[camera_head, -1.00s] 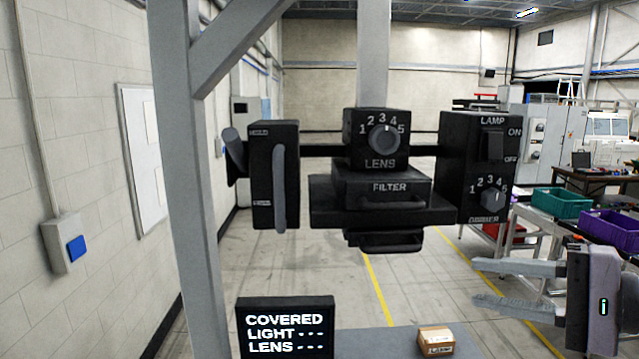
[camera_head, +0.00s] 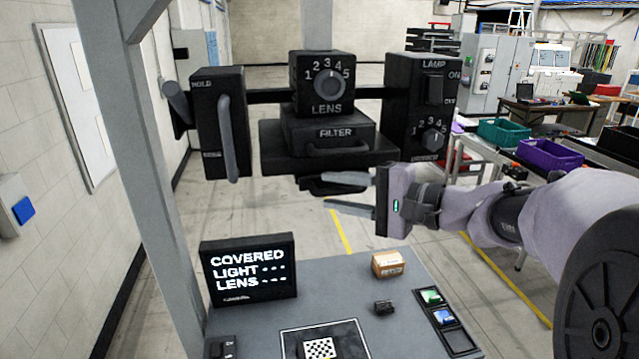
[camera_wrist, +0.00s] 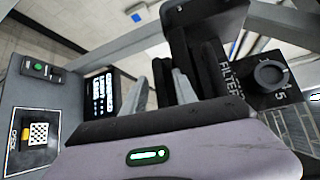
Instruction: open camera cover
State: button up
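The camera unit (camera_head: 318,86) is a black box with a lens dial, hanging on a crossbar, with the filter block (camera_head: 312,130) below it. The low black cover with a handle (camera_head: 316,187) hangs under the filter block, partly hidden by my fingers. My gripper (camera_head: 326,190) is open, coming from the right, its fingers spread one above the other at the cover's handle. I cannot tell whether they touch it. In the wrist view my gripper (camera_wrist: 158,72) shows both fingers apart, near dark parts of the unit. The screen (camera_head: 249,272) reads COVERED, with dashes for LIGHT and LENS.
The hold box (camera_head: 205,125) with its lever is left of the unit; the lamp box (camera_head: 418,100) with switch and dimmer is right, above my arm. The bench (camera_head: 340,290) below holds a small carton (camera_head: 387,264) and a checkered target (camera_head: 318,348). A grey post (camera_head: 120,130) stands left.

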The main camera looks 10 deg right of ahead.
grip_shut()
dwell(1.4)
